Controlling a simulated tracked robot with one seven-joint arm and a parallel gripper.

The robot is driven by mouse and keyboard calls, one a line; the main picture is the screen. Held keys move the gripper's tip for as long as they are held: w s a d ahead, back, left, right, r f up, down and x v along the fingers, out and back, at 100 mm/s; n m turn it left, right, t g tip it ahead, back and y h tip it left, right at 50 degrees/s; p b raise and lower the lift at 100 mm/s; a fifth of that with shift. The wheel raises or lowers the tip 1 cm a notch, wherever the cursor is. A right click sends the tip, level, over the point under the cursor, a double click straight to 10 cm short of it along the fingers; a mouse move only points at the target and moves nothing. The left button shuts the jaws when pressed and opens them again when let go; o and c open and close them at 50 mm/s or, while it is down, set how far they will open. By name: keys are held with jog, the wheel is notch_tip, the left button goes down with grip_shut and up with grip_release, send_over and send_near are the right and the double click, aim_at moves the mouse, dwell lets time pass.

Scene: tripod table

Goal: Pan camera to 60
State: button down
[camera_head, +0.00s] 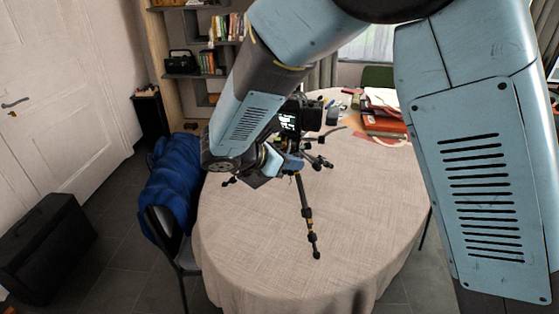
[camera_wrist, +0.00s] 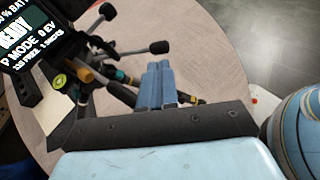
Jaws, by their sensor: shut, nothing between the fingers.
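The black camera (camera_head: 303,116) stands on a small tripod (camera_head: 306,215) on the round table; my arm hides part of both. In the wrist view its lit screen (camera_wrist: 27,38) at top left reads "READY" and "P MODE 0 EV". Two dark rods with rounded black ends (camera_wrist: 158,47) reach right from below the camera. A round yellow-green part (camera_wrist: 59,80) shows under the screen. My gripper (camera_wrist: 158,66) is shut and empty, with its blue fingers close beside the tripod head; I cannot tell whether they touch it. It also shows in the head view (camera_head: 299,164).
The round table (camera_head: 255,265) has a pale cloth, bare in front. Red and orange books or folders (camera_head: 382,122) and small items lie at the back right. A chair with a blue jacket (camera_head: 172,185) stands at the left edge. A black case (camera_head: 45,250) is on the floor.

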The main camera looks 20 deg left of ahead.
aim_at(314, 167)
jog(key=shift+x, duration=2.35)
